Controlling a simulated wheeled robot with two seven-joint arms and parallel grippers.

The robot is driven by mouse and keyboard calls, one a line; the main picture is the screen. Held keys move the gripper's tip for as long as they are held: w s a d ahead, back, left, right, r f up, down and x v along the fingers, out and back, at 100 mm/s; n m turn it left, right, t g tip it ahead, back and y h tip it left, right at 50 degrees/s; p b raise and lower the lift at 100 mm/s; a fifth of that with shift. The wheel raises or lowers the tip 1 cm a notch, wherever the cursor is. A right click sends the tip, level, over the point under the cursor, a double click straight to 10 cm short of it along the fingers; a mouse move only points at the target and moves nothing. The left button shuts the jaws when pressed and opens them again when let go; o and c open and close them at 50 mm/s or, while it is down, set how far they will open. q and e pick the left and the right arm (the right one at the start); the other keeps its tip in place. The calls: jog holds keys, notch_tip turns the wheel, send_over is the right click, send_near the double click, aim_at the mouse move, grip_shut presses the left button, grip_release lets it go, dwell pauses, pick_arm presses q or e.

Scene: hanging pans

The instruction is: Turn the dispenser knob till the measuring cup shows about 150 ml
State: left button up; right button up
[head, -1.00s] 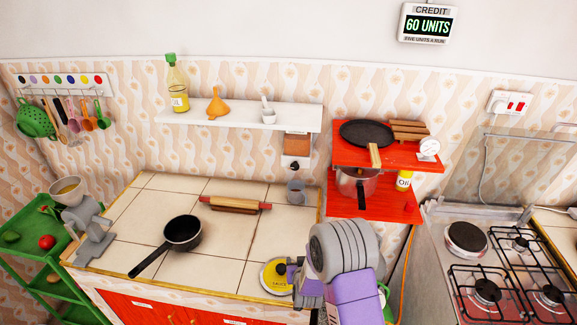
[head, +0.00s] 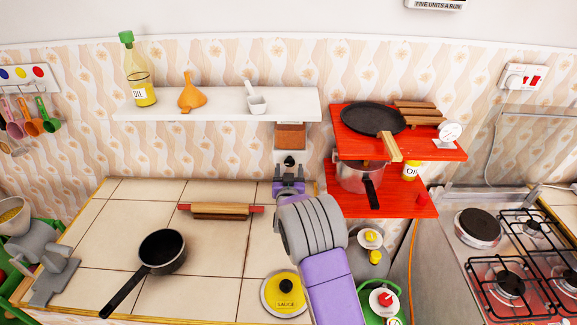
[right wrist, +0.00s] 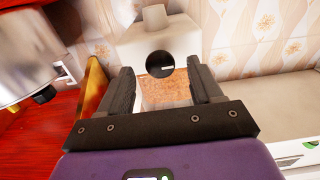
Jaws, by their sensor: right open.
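The dispenser (head: 291,136), with reddish-brown contents in its window, hangs under the right end of the white shelf. Its black knob (head: 290,160) faces out below the window. In the right wrist view the round knob (right wrist: 160,65) shows between the fingers, with no visible contact. My right gripper (head: 290,180) is open, just below and in front of the knob in the head view; it also shows in the right wrist view (right wrist: 162,72). The measuring cup is hidden behind my right gripper, so its level cannot be read. My left gripper is not in view.
A red two-tier shelf (head: 428,206) with a pan (head: 371,119) and a pot (head: 360,177) stands close on the right. A rolling pin (head: 221,210), a black saucepan (head: 162,250) and a yellow sauce lid (head: 284,291) are on the tiled counter (head: 215,270).

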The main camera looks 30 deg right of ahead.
jog(key=shift+x, duration=1.1)
jog(key=shift+w+d, duration=0.1)
